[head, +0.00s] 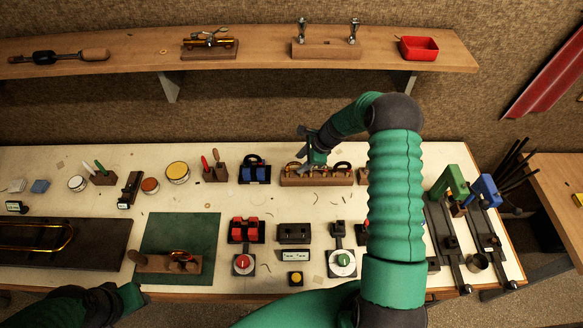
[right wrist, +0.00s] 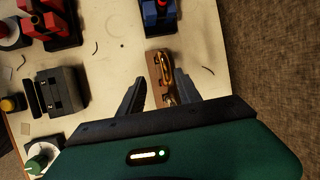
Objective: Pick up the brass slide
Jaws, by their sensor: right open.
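A wooden block (head: 318,181) holding small brass pieces stands near the back of the bench. In the right wrist view a brass slide (right wrist: 166,66), a looped tube, lies along this block. My right gripper (head: 307,158) is over the block, its fingers pointing down. In the right wrist view its two fingers are apart, with the block and brass between and just beyond them; I see no grip on anything. My left arm's dark end (head: 103,302) is at the lower left edge, its jaws not clear. My right gripper hides part of the block.
A blue-and-black fixture (head: 254,170) stands just left of the block. A long brass U-shaped tube (head: 68,232) lies in a dark tray at the left. A green mat (head: 180,228) holds a wooden piece. Red-topped vises and button boxes stand in front.

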